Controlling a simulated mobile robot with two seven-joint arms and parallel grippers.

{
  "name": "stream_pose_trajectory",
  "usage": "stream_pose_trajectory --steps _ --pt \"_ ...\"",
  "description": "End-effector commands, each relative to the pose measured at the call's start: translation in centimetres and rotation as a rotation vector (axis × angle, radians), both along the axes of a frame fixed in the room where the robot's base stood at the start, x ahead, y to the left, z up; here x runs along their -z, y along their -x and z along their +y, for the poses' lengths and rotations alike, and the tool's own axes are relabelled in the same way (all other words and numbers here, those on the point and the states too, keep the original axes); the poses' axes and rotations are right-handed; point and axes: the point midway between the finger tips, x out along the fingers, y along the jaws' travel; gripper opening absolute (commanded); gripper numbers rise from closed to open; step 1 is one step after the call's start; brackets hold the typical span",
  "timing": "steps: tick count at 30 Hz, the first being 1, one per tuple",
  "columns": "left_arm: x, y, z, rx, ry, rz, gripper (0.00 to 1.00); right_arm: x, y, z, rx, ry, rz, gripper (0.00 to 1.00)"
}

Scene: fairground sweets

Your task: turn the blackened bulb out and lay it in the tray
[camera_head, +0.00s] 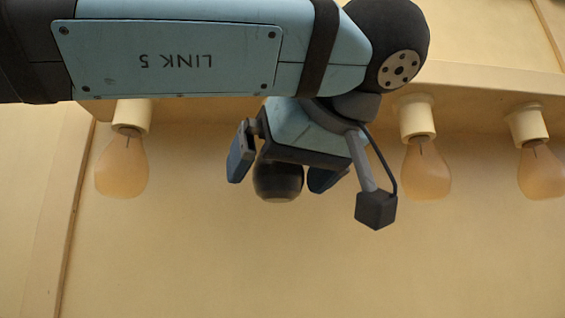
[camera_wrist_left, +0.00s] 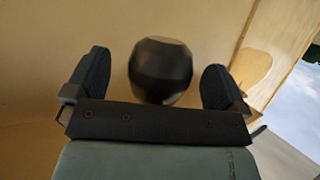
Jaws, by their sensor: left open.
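The blackened bulb (camera_head: 278,184) hangs in the row of bulbs, dark and rounded; my left gripper and arm hide its upper part and socket in the head view. My left gripper (camera_head: 281,174) is open, one finger on either side of the bulb. In the left wrist view, the dark bulb (camera_wrist_left: 160,70) shows between the two spread fingers of the left gripper (camera_wrist_left: 155,78), with a gap on each side. Neither finger visibly touches it. How deep the bulb sits between the fingers is hard to tell. The tray is not in view. My right gripper is not in view.
Clear amber bulbs hang from cream sockets on the same beam: one on the left (camera_head: 121,168) and two on the right (camera_head: 426,168) (camera_head: 541,170). A plain cream panel (camera_head: 300,265) lies behind. The space below the bulbs shows clear.

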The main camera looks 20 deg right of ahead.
Motion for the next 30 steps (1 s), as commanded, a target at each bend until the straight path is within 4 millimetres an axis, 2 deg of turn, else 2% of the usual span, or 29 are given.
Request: stream_pose_trajectory --steps 18,26,27,30 --pt "0.0 -0.9 0.1 0.001 0.0 0.0 1.0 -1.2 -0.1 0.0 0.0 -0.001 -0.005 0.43" --pt "0.0 -1.1 0.2 0.001 0.001 0.0 1.0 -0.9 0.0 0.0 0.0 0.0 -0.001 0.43" --pt "0.0 -1.1 0.2 0.001 0.001 0.0 0.95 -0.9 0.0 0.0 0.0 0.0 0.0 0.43" --pt "0.0 -1.1 0.2 0.0 0.001 0.001 0.72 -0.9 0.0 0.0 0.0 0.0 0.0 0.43"
